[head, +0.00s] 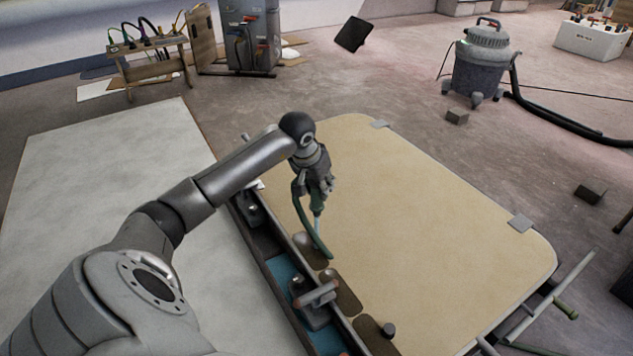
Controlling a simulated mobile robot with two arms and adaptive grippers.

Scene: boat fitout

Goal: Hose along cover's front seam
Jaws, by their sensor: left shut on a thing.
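The tan cover (430,210) lies flat with rounded corners and small grey plates at its far edge. A dark trough with blue parts (284,272) runs along its near-left edge, beside the seam. My left gripper (316,190) points down over that side of the cover and is shut on a green hose (314,234). The hose curves down from the gripper towards a brown oval patch (310,250) by the seam. A pale piece shows below the fingers. Whether the hose end touches the surface is hard to tell. My right gripper is not in view.
A white panel (110,190) lies left. A grey vacuum (482,62) stands far right. Metal tubes (545,305) stick out at lower right.

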